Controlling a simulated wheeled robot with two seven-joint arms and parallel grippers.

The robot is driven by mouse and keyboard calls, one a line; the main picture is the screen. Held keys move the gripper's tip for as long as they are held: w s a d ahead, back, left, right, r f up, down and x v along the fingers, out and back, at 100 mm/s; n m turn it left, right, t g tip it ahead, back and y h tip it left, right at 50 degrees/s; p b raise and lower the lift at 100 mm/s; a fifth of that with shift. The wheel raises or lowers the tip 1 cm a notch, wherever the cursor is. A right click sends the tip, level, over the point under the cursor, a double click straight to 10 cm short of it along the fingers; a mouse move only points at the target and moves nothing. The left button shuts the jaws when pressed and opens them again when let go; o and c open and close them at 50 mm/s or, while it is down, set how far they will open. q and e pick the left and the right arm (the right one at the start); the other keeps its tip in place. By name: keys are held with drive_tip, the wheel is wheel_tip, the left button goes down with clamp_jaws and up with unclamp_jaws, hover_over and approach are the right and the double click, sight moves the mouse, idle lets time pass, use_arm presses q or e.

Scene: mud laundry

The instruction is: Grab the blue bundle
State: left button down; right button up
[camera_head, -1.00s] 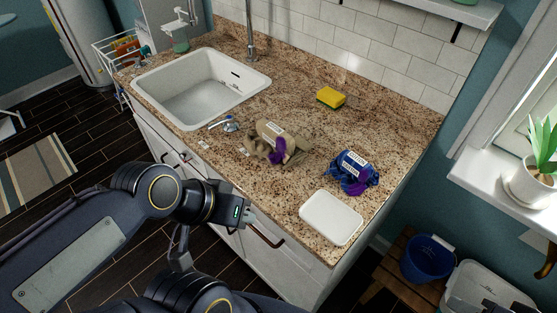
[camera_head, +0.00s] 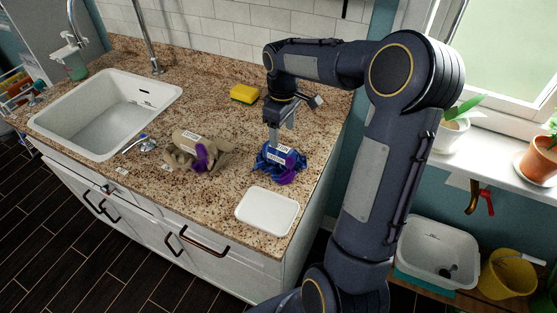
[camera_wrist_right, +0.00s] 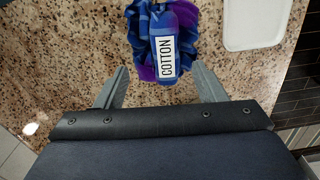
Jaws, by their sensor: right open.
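The blue bundle (camera_head: 270,163) is a crumpled blue and purple cloth with a white label, lying on the granite counter. In the right wrist view the bundle (camera_wrist_right: 140,40) shows its label, reading COTTON. My right gripper (camera_head: 273,143) reaches down from above, at the far side of the bundle. In the right wrist view its two fingers (camera_wrist_right: 162,80) are apart, with the bundle just beyond and between the tips. Nothing is held. Whether the fingers touch the cloth is unclear. My left gripper is not in view.
A beige bundle with a purple part (camera_head: 190,153) lies left of the blue one. A white tray (camera_head: 267,211) lies in front, near the counter edge. A yellow sponge (camera_head: 244,94) is behind. The white sink (camera_head: 105,110) is at the left.

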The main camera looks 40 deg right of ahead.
sight(280, 147)
drive_tip(key=f, duration=0.2)
drive_tip(key=f+p, duration=0.1)
drive_tip(key=f, duration=0.3)
drive_tip(key=shift+a+f+p, duration=0.25)
drive_tip(key=shift+a+p, duration=0.05)
drive_tip(key=shift+a, duration=0.1)
drive_tip(key=shift+f, duration=0.4)
drive_tip(key=shift+c, duration=0.2)
drive_tip(key=c, duration=1.1)
drive_tip(key=shift+o, duration=0.2)
drive_tip(key=shift+r, duration=0.15)
